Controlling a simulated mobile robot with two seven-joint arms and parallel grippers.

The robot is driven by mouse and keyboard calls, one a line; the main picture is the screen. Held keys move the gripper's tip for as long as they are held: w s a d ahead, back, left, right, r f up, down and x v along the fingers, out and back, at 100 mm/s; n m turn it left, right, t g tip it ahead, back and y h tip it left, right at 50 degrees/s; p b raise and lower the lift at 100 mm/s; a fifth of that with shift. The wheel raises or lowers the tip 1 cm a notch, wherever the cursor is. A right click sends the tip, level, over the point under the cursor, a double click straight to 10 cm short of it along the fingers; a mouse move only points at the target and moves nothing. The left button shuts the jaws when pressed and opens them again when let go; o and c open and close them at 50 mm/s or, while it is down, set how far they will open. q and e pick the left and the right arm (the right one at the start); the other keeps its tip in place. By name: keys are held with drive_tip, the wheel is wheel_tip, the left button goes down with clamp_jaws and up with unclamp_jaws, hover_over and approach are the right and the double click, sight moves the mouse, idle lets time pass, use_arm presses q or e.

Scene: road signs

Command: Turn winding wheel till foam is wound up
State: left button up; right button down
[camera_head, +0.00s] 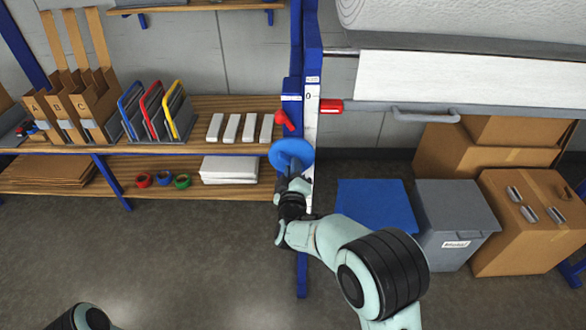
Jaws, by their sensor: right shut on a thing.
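The blue winding wheel (290,153) is mounted on the blue and white upright post (311,130) in the middle of the view. My right gripper (290,172) is at the wheel's lower part, shut on it; its fingertips are small and partly hidden by the wrist. The white foam (455,78) hangs as a flat sheet below a large roll (450,15) at the upper right. A grey bar with a handle (425,116) runs along the sheet's lower edge. My left gripper is not in view; only a bit of that arm shows at the bottom left.
A red lever (285,121) and a red block (330,106) sit by the post. Wooden shelves (215,104) with folders and tape rolls stand left. A blue-topped box (375,205), a grey bin (455,225) and cartons (525,235) stand right.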

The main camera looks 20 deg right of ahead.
use_arm(q)
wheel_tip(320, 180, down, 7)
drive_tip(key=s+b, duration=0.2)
drive_tip(key=b, duration=0.4)
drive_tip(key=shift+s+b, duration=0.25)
drive_tip(key=shift+b, duration=0.05)
use_arm(e)
drive_tip(key=m, duration=0.8)
drive_tip(key=shift+a+f+m, duration=0.1)
drive_tip(key=shift+a+m, duration=0.05)
drive_tip(key=shift+m, duration=0.15)
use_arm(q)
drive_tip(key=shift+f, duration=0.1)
use_arm(e)
drive_tip(key=c, duration=1.1)
unclamp_jaws()
drive_tip(key=shift+c, duration=0.2)
use_arm(q)
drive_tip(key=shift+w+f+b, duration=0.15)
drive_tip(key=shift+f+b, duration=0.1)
drive_tip(key=shift+b, duration=0.15)
use_arm(e)
drive_tip(key=v, duration=1.3)
drive_tip(key=shift+s, duration=0.15)
